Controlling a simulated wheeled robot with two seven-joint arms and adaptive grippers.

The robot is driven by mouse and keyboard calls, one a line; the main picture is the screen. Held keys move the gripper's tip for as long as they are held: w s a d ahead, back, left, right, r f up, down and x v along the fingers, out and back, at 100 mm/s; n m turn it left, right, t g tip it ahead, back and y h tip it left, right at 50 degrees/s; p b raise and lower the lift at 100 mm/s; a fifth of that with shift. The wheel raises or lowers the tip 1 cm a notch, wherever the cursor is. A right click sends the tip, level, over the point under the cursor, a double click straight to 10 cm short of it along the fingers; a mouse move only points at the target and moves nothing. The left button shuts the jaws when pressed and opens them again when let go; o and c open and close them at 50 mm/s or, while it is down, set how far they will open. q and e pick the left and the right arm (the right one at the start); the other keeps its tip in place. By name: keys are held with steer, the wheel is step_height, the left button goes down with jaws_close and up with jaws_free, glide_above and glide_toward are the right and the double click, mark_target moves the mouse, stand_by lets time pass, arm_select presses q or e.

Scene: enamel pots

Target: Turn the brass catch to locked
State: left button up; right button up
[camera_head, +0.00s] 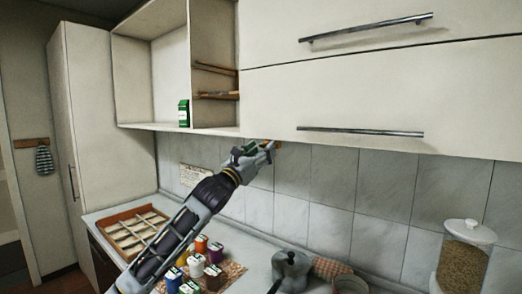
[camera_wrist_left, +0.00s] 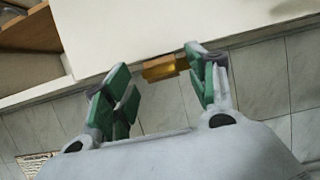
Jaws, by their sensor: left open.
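The brass catch (camera_wrist_left: 160,68) is a small golden-brown block at the lower edge of the white wall cabinet, against the tiles. In the left wrist view it shows between the fingertips of my left gripper, nearer the right finger. In the head view only a bit of brass (camera_head: 277,143) shows just beyond the gripper. My left gripper (camera_head: 262,150) is open, with green finger pads, just below the cabinet's bottom edge; it also fills the left wrist view (camera_wrist_left: 163,82). I cannot tell whether the right finger touches the catch. My right gripper is not in view.
The wall cabinet (camera_head: 370,95) with steel bar handles overhangs the tiled wall.

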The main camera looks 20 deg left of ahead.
arm_select(q)
steer(key=shift+w, duration=0.1)
steer(key=c, duration=1)
